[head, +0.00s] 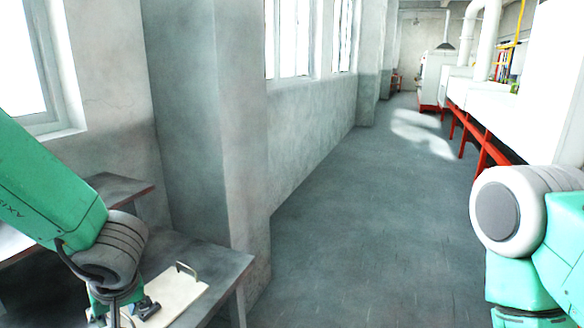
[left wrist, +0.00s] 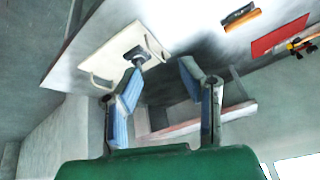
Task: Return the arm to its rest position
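My left arm comes in from the left in the head view, and its gripper (head: 140,311) is low over the table at the bottom edge, partly cut off. In the left wrist view my left gripper (left wrist: 164,66) has its two blue-padded fingers spread apart with nothing between them. One fingertip overlaps the edge of a cream board (left wrist: 95,57) with a handle; I cannot tell whether they touch. The board (head: 183,299) also shows beside the gripper in the head view. My right arm (head: 530,230) is at the right edge; its gripper is out of view.
The grey table (head: 218,262) stands by the wall and pillar. In the left wrist view an orange and black item (left wrist: 241,17), a red sheet (left wrist: 280,35) and a yellow and black item (left wrist: 302,46) lie on it. The aisle floor (head: 370,230) is clear.

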